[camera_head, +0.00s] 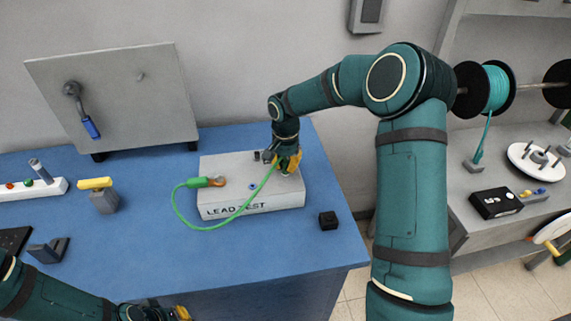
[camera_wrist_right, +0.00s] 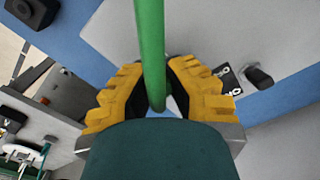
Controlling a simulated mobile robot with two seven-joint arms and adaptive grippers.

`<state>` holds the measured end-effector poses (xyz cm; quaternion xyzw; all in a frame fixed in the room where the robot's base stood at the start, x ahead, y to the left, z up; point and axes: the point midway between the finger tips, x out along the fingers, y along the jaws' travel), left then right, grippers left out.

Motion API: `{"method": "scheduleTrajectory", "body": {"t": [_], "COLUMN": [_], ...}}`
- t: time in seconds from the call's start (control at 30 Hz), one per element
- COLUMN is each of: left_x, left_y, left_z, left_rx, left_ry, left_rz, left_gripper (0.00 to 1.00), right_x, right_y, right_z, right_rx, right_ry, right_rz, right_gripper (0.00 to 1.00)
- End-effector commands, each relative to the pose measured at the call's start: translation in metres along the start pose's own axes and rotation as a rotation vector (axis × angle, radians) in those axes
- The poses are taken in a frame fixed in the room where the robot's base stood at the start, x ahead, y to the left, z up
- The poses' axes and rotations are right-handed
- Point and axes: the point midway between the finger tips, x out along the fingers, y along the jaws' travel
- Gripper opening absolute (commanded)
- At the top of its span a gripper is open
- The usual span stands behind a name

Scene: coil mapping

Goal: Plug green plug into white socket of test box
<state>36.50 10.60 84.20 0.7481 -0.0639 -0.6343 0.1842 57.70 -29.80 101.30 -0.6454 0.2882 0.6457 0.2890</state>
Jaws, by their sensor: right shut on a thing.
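The test box (camera_head: 222,168), a light grey box lettered "LEAD TEST", sits on the blue table. My right gripper (camera_head: 289,168) is at the right part of its top, shut on the green plug (camera_wrist_right: 156,98). The yellow fingers close around the plug, and the green lead runs up out of them in the right wrist view. The lead loops left to a green end (camera_head: 197,182) at an orange fitting on the box. The white socket is hidden by the gripper; I cannot tell whether the plug is in it. My left gripper (camera_head: 170,313) is partly cut off at the bottom edge.
A blue ring (camera_head: 253,187) and a black switch (camera_head: 257,155) are on the box top. A small black block (camera_head: 328,221) lies to the right. A grey panel (camera_head: 120,95) stands behind left. A yellow-topped grey holder (camera_head: 102,197) stands left. The table front is mostly clear.

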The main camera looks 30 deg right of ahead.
Motion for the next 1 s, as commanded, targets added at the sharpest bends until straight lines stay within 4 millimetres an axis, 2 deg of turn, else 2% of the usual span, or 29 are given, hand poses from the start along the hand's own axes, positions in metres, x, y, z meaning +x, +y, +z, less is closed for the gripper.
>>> {"method": "scheduleTrajectory", "body": {"t": [0.4, 0.43, 0.5, 0.83, 1.0], "left_x": [0.0, 0.0, 0.0, 0.0, 0.0], "left_y": [0.0, 0.0, 0.0, 0.0, 0.0], "left_z": [0.0, 0.0, 0.0, 0.0, 0.0], "left_rx": [0.0, 0.0, 0.0, 0.0, 0.0], "left_ry": [0.0, 0.0, 0.0, 0.0, 0.0], "left_rz": [0.0, 0.0, 0.0, 0.0, 0.0], "left_gripper": [0.0, 0.0, 0.0, 0.0, 0.0], "right_x": [0.002, 0.002, 0.002, -0.001, -0.018], "right_y": [0.0, 0.0, 0.0, 0.0, 0.0], "right_z": [0.001, 0.001, 0.001, 0.0, 0.0], "right_rx": [0.0, 0.0, 0.0, 0.0, 0.0], "right_ry": [-0.002, -0.002, -0.002, 0.0, 0.002], "right_rz": [0.002, 0.002, 0.002, 0.001, 0.0], "right_gripper": [0.0, 0.19, 0.41, 0.41, 0.41]}}
